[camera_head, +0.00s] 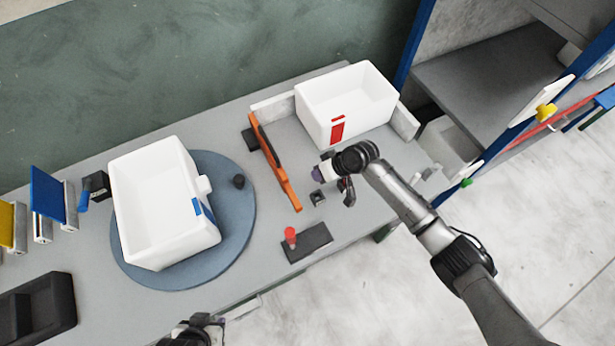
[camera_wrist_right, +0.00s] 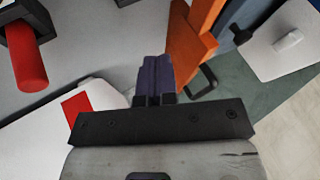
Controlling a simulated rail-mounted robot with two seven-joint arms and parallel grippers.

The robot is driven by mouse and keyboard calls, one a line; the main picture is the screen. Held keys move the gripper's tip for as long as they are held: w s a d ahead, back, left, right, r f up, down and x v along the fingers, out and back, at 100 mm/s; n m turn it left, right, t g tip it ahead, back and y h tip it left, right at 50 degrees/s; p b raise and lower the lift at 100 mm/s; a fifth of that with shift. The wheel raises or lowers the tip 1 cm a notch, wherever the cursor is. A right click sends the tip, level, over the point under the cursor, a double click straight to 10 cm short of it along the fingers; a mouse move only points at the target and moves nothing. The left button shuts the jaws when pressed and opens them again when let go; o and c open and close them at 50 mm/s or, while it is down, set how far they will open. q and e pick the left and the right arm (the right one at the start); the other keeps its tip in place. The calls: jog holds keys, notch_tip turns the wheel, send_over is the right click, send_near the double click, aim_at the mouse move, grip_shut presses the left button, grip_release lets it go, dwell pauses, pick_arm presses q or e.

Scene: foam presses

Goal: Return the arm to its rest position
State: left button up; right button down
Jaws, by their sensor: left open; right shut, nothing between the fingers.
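My right arm reaches in from the lower right in the head view. Its gripper (camera_head: 320,173) is above the bench, between the orange bar (camera_head: 275,165) and the white bin with a red label (camera_head: 375,115). In the right wrist view its purple fingers (camera_wrist_right: 155,76) are pressed together with nothing between them. My left gripper (camera_head: 200,328) is at the bottom edge of the head view, in front of the bench and partly cut off. It is open, though its fingertips are hard to make out.
A white bin with a blue label (camera_head: 128,215) stands on a round blue-grey turntable (camera_head: 238,215). A red knob (camera_head: 290,236) stands on a dark plate (camera_head: 318,240) near the front edge. Shelving (camera_head: 485,80) is at the right. Open floor (camera_head: 340,315) lies in front.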

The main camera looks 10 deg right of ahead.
pick_arm(q)
jog(key=shift+a+r, duration=0.35)
pick_arm(e)
jog(key=shift+v, duration=2.7)
notch_tip(320, 180, up, 11)
jog(key=d+n+t+h, duration=0.2)
jog(key=d+t+h, duration=0.1)
jog(key=t+h, duration=0.1)
jog(key=s+d+r+m+t+h, duration=0.1)
jog(key=s+d+r+t+h, duration=0.1)
jog(key=s+r+t, duration=0.3)
jog(key=s+d+f+m+g, duration=0.1)
jog(key=s+f+g, duration=0.2)
jog(key=s+f, duration=0.5)
jog(key=s+d+f+m+g, duration=0.15)
jog(key=s+f, duration=0.25)
jog(key=s, duration=0.8)
jog(key=s+d+f+m+g, duration=0.15)
jog(key=s+f+g, duration=0.35)
jog(key=s, duration=0.5)
pick_arm(q)
notch_tip(320, 180, up, 25)
jog(key=p, duration=2.5)
pick_arm(e)
notch_tip(320, 180, up, 24)
jog(key=t, duration=0.1)
jog(key=shift+w+a+h, duration=0.2)
jog(key=shift+a+h, duration=0.1)
jog(key=shift+h, duration=0.1)
